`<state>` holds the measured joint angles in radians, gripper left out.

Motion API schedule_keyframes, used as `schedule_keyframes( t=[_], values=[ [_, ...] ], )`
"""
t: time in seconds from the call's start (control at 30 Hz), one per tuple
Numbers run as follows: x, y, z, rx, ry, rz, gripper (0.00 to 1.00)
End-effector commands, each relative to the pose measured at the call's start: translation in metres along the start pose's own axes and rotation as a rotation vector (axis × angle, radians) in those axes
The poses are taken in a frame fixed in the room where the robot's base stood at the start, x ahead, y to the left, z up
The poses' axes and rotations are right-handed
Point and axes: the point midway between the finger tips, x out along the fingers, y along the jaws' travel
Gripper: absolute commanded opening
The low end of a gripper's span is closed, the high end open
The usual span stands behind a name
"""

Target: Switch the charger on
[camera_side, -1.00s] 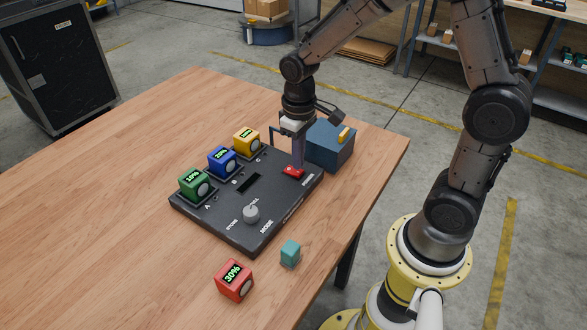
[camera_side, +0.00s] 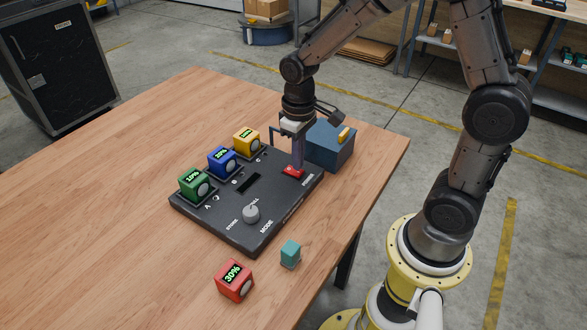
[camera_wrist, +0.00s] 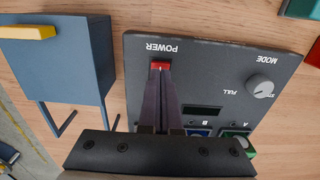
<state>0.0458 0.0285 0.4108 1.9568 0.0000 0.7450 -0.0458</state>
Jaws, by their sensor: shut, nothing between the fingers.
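The charger (camera_side: 213,211) is a dark flat panel on the wooden table, with a red POWER switch (camera_side: 292,172) near its far right corner, a grey MODE knob (camera_side: 251,213) and a dark display slot. My gripper (camera_side: 298,166) is shut and empty, pointing down with its fingertips at the red switch. In the wrist view the fingertips (camera_wrist: 161,75) overlap the lower part of the switch (camera_wrist: 160,66); I cannot tell whether they press on it. A green battery (camera_side: 193,183), a blue battery (camera_side: 222,161) and a yellow battery (camera_side: 246,141) sit in the bays along its back left edge.
A red battery (camera_side: 234,280) reading 30% and a teal cube (camera_side: 290,252) lie in front of the charger. The table's left side is clear.

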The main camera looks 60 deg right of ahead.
Motion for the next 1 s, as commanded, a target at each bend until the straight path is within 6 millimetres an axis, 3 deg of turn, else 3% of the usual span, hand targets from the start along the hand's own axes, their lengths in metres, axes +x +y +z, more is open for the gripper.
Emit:
schedule_keyframes(
  t=[1.0],
  values=[
    [0.014, 0.0, 0.0, 0.0, -0.002, 0.0, 0.0]
  ],
)
